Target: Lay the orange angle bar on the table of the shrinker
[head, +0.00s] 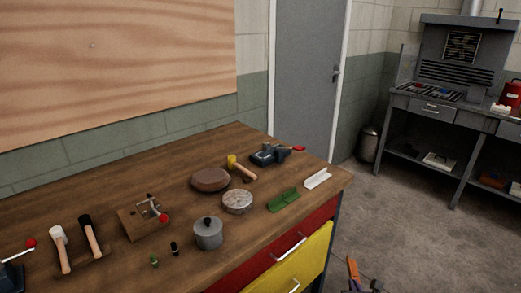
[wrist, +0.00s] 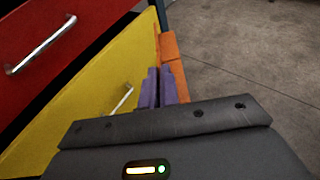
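The orange angle bar (wrist: 172,62) shows just beyond and between the purple fingers of my gripper (wrist: 160,88) in the wrist view. The fingers are close together and appear shut on its near end. In the head view the orange bar (head: 353,269) is at the bottom edge, off the bench's right end and low beside the yellow drawer. Two small dark machines with red-tipped levers are on the bench: one (head: 268,155) at the far right corner, one (head: 12,277) cut off at the left edge. I cannot tell which is the shrinker.
The wooden bench (head: 120,178) holds a white angle piece (head: 317,178), a green angle piece (head: 283,200), a grey pot (head: 208,234), a brown pad (head: 210,180) and several mallets. Red and yellow drawers (head: 290,272) are below. Floor to the right is clear up to a grey workstation (head: 455,105).

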